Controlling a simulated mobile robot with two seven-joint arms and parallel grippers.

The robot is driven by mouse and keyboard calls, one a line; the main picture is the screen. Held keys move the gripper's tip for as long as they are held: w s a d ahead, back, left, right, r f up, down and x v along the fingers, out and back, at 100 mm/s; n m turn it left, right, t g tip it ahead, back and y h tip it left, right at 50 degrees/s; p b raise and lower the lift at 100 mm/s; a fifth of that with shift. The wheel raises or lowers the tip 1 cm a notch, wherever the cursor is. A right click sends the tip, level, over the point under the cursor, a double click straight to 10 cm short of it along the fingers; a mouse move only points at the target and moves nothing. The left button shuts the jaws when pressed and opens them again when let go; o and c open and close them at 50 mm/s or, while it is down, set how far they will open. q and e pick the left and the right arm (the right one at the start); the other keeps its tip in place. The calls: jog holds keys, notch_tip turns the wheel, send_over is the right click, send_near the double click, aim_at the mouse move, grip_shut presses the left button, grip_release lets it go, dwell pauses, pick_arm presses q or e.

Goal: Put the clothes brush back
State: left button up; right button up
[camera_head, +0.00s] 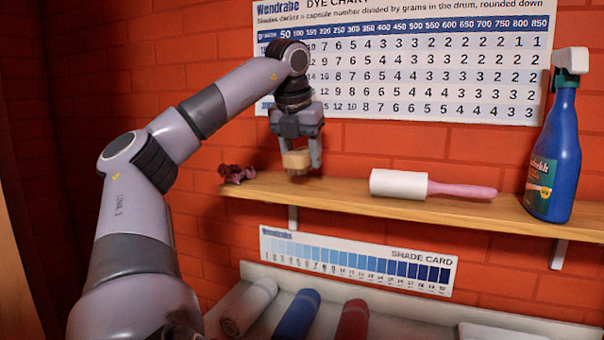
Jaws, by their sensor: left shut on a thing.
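My left gripper (300,158) reaches in over the left part of the wooden shelf (350,197), pointing down. It is shut on a small tan, block-like thing, which looks like the clothes brush (296,160); only part of it shows between the fingers. The brush is at or just above the shelf top; I cannot tell whether it touches. My right gripper is not in view.
A dark red crumpled thing (237,174) lies left of the gripper. A white lint roller (400,184) with a pink handle and a blue spray bottle (556,150) are to the right. Between gripper and roller the shelf is clear. Several rolls (297,312) lie below.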

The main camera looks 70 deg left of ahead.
aim_at(302, 169)
pick_arm(q)
jog(key=shift+f+b, duration=0.55)
jog(key=shift+f, duration=1.2)
jog(key=o, duration=0.9)
jog(key=shift+f, duration=0.1)
jog(key=shift+o, duration=0.2)
jog(key=shift+r, duration=0.5)
jog(key=p+v, duration=0.1)
jog(key=v, duration=1)
jog(key=shift+s+d+r+p, duration=0.1)
jog(key=shift+s+d+p, duration=0.1)
jog(key=shift+p, duration=0.1)
